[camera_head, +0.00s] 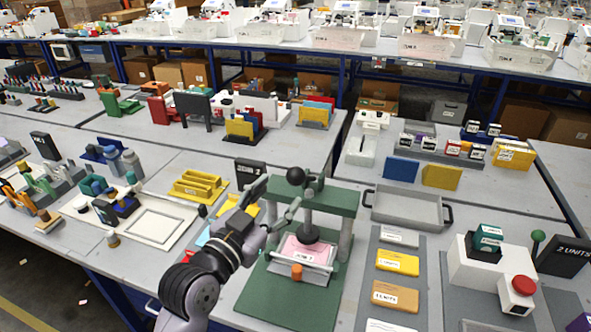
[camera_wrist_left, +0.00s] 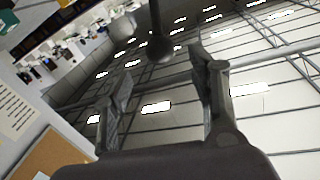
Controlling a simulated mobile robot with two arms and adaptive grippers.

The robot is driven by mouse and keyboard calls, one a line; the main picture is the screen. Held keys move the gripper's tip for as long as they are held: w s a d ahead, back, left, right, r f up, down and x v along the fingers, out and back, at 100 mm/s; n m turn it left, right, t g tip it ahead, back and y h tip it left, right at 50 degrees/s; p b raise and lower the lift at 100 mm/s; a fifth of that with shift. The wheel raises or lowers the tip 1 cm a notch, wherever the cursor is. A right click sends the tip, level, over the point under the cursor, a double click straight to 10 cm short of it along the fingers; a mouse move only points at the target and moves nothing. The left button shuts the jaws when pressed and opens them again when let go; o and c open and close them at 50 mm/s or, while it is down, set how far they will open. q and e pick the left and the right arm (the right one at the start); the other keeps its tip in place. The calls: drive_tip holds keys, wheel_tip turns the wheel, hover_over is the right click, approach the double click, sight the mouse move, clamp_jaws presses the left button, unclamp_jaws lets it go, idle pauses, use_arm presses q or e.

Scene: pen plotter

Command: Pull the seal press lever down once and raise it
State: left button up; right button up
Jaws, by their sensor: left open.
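The seal press has a green base (camera_head: 262,290), grey posts and a green top beam (camera_head: 335,196). Its lever ends in a black ball knob (camera_head: 296,176) above the beam. A dark round stamp head (camera_head: 310,234) hangs over a pink sheet (camera_head: 304,250) on the press bed. My left gripper (camera_head: 276,199) is open just left of the knob, fingers pointing toward it. In the left wrist view the knob (camera_wrist_left: 160,48) shows between the two spread fingers, near their tips, with no visible contact. My right gripper is not in view.
A grey tray (camera_head: 405,222) stands right of the press, beside a board with labelled blocks (camera_head: 395,296). A red button (camera_head: 523,285) and a green-knobbed lever (camera_head: 538,236) are further right. Yellow racks (camera_head: 200,186) and a dark sign (camera_head: 250,172) stand left and behind.

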sight(291, 182)
use_arm(q)
drive_tip(key=p+x, duration=0.1)
drive_tip(key=x, duration=0.7)
drive_tip(key=shift+w+p, duration=0.1)
drive_tip(key=shift+p, duration=0.25)
drive_tip(key=shift+c, duration=0.3)
drive_tip(key=shift+f, duration=0.1)
clamp_jaws()
